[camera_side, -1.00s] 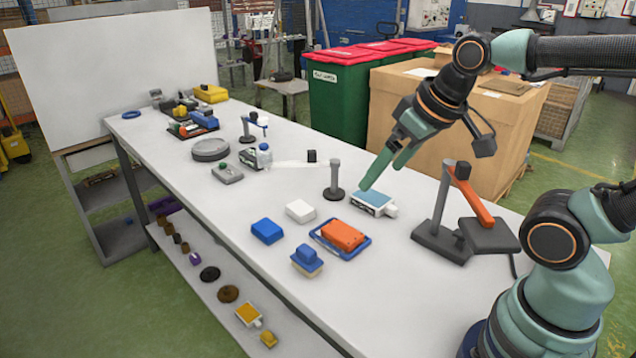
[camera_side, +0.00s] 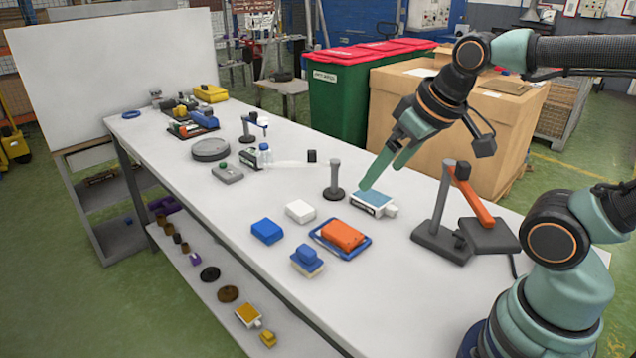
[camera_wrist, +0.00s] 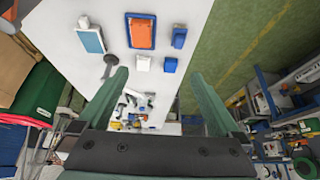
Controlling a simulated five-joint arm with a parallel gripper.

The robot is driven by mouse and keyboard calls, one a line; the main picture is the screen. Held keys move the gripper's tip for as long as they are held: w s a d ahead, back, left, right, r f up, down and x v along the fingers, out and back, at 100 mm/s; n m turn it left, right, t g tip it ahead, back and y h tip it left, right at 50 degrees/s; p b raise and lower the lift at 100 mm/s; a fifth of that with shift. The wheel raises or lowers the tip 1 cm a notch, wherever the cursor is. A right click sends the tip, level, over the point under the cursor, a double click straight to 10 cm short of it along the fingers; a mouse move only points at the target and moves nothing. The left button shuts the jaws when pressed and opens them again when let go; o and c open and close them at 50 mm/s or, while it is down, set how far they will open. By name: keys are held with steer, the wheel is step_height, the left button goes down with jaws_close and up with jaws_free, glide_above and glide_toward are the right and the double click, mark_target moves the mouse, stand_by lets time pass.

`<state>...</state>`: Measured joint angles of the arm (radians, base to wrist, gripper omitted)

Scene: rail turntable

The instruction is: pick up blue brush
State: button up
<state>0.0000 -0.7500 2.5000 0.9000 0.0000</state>
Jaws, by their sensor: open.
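The blue brush (camera_side: 307,259), a blue handle block on a pale tan base, stands on the white table near its front edge, left of the orange block. In the wrist view the blue brush (camera_wrist: 179,38) is at the upper right, beyond the fingertips. My gripper (camera_side: 382,176) is open and empty, above the table on the far side of the brush. Its two green fingers (camera_wrist: 160,75) are spread wide in the wrist view, with nothing held between them.
A blue block (camera_side: 267,231) and a white block (camera_side: 300,211) lie near the brush. An orange block (camera_side: 342,235) lies on a blue tray (camera_side: 322,244). A light-blue-topped box (camera_side: 372,202), a grey post (camera_side: 335,180) and an orange-armed stand (camera_side: 440,240) are farther right.

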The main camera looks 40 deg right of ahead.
steer(key=m+g, duration=0.6)
steer(key=m, duration=1.2)
glide_above(306, 249)
step_height(306, 249, down, 12)
steer(key=f, duration=0.5)
steer(key=shift+s+d+f, duration=0.1)
steer(key=shift+d+f, duration=0.1)
steer(key=shift+f, duration=0.2)
steer(key=shift+a+f, duration=0.15)
steer(key=shift+f, duration=3)
steer(key=c, duration=1.2)
